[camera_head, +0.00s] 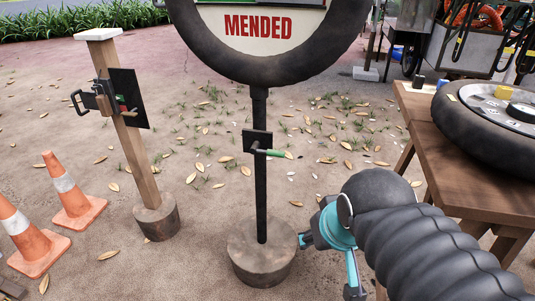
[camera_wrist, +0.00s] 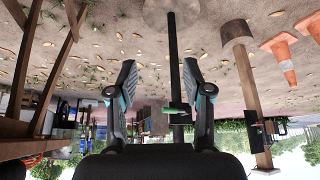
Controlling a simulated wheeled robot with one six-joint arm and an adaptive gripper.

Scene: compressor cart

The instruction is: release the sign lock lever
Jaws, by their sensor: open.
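The sign lock lever (camera_head: 273,152) has a green grip and sticks out to the right from a dark plate (camera_head: 256,142) on the black sign post (camera_head: 261,195). The round tyre-framed sign (camera_head: 258,27) reading "MENDED" stands on top of the post. My gripper (camera_head: 326,262) is low at the right of the post, apart from the lever. In the upside-down wrist view, my gripper (camera_wrist: 158,68) is open and empty. The post (camera_wrist: 174,60) shows between its fingers, nearer the right one, with the green lever (camera_wrist: 177,110) beyond.
A wooden post (camera_head: 138,150) with a latch and dark plate stands at the left, near orange cones (camera_head: 72,192). A wooden table (camera_head: 470,180) with a tyre (camera_head: 490,115) is at the right. The sign's round base (camera_head: 262,250) sits on leaf-strewn ground.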

